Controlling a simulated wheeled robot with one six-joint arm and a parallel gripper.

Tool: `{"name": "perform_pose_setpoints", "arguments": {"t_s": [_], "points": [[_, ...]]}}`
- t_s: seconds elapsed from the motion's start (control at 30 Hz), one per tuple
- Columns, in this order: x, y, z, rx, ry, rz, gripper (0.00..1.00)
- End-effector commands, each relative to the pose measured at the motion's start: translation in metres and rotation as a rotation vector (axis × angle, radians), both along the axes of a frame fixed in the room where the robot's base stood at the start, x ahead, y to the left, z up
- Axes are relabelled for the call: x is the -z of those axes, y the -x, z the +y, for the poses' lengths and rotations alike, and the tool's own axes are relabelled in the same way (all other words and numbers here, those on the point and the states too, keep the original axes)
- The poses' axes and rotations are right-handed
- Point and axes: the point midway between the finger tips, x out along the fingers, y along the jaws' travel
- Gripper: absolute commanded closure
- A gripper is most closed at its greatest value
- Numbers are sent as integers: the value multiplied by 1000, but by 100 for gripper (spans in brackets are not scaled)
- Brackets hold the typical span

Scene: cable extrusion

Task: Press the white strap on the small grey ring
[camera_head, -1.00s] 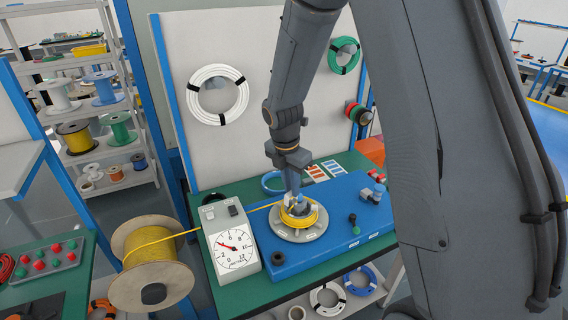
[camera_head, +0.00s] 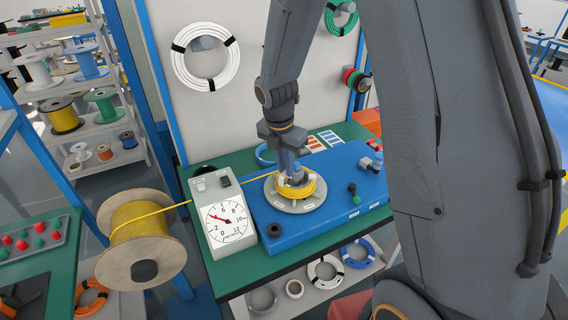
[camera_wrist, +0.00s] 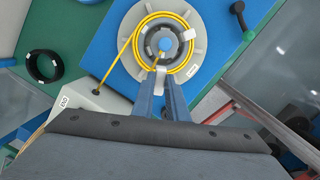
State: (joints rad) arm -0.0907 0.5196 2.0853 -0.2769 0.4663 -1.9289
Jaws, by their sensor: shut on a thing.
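A yellow cable coil (camera_head: 316,192) lies around the hub of a round grey plate (camera_head: 290,205) on the blue bench unit. My gripper (camera_wrist: 165,74) reaches down to the near side of the coil. Its fingers are close together around something small and pale, seemingly the white strap (camera_wrist: 162,84), mostly hidden between them. Contact between strap and ring cannot be told.
A gauge box (camera_head: 225,215) stands left of the plate. The yellow cable runs over it from a large spool (camera_head: 145,235). A black ring (camera_wrist: 44,66) lies on the green bench.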

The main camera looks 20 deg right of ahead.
Motion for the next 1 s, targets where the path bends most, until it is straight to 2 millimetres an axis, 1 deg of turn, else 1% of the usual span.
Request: {"name": "perform_pose_setpoints", "arguments": {"t_s": [0.03, 0.2, 1.0], "points": [[8, -1, 0, 0, 0, 0, 100], [15, 0, 0, 0, 1, 1, 100], [14, -1, -2, 1, 0, 1, 100]]}}
